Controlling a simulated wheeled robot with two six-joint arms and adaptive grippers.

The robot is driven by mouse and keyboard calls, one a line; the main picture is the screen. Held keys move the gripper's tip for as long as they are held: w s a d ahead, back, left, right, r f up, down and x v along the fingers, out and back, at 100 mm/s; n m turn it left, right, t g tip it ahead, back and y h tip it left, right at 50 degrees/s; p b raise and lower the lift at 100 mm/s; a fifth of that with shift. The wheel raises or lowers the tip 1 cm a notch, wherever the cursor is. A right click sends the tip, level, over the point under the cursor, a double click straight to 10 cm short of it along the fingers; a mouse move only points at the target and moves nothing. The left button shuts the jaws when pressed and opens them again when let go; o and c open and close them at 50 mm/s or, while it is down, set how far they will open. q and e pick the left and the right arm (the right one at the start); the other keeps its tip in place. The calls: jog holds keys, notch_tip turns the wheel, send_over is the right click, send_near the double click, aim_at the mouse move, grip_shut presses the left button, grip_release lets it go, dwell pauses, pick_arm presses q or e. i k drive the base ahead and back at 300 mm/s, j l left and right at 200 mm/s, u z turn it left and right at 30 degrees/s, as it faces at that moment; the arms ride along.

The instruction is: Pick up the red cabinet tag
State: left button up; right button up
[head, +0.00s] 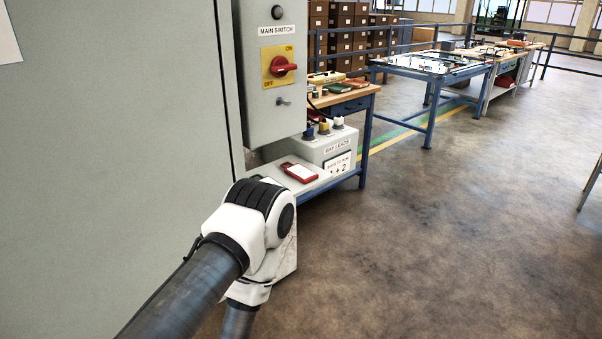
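A red tag with a white label (300,172) lies flat on a light grey surface beside the cabinet, just past my arm. In the head view, one of my arms comes in from the lower left and bends at a white and black joint below and left of the tag. That joint is close to the tag in the picture, but I cannot tell whether they touch. Neither of my grippers shows; the end of the arm runs out of the bottom of the view.
A large grey cabinet (110,150) fills the left side, with a red main switch (283,67) on its side box. A blue-legged table (432,68) stands farther back. The floor at right (450,230) is clear.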

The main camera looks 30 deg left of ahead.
aim_at(303, 174)
jog(key=i+l+u, duration=0.1)
jog(key=u, duration=0.3)
jog(key=i+l+u, duration=0.1)
jog(key=u, duration=0.3)
jog(key=i+l+u, duration=0.2)
jog(key=u, duration=0.2)
